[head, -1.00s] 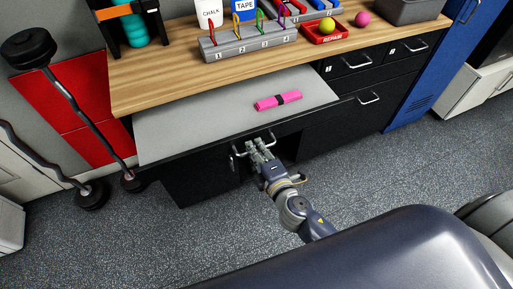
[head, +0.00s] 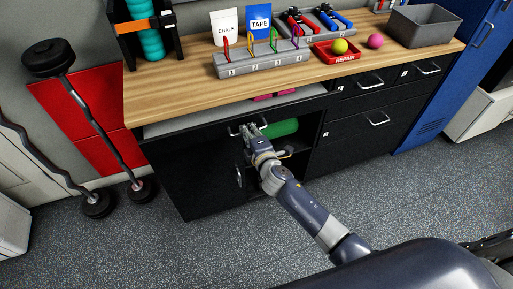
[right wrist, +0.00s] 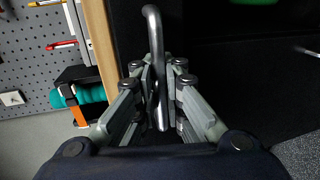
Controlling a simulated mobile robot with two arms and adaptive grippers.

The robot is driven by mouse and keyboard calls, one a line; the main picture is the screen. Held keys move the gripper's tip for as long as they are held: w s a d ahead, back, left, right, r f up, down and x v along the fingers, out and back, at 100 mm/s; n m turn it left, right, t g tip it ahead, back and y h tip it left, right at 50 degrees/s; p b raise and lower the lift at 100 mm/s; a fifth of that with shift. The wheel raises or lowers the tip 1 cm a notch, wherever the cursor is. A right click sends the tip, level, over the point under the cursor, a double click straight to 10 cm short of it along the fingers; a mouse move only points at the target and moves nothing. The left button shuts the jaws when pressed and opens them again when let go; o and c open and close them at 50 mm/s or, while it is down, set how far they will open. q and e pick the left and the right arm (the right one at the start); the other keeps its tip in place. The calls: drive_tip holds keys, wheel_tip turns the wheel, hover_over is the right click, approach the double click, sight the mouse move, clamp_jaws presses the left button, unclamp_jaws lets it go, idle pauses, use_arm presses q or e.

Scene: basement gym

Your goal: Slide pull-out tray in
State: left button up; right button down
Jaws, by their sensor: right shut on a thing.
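The pull-out tray (head: 190,119) is under the wooden worktop, with only a narrow grey strip of its top showing in front of the worktop edge. A pink rolled item (head: 270,97) lies on it, mostly hidden under the worktop. My right gripper (head: 250,131) is at the tray's front and shut on its metal bar handle. In the right wrist view the handle (right wrist: 154,50) stands between the two fingers of the gripper (right wrist: 158,85). My left gripper is not in view.
Below the tray, an open compartment holds a green roll (head: 281,128). A cabinet door handle (head: 239,176) is below my gripper. Black drawers (head: 375,120) are at the right. A curl bar (head: 95,125) leans at the left. The worktop (head: 190,83) holds a numbered rack (head: 262,65) and a red bin (head: 337,52).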

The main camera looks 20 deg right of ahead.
drive_tip(key=x, duration=0.2)
drive_tip(key=r+b+x, duration=0.1)
drive_tip(key=x, duration=0.2)
drive_tip(key=b+x, duration=0.1)
drive_tip(key=x, duration=0.1)
drive_tip(key=shift+w+r, duration=0.3)
drive_tip(key=shift+w, duration=0.2)
drive_tip(key=shift+r, duration=0.1)
drive_tip(key=c, duration=2)
unclamp_jaws()
drive_tip(key=shift+s, duration=0.1)
drive_tip(key=v, duration=1.1)
drive_tip(key=shift+s, duration=0.45)
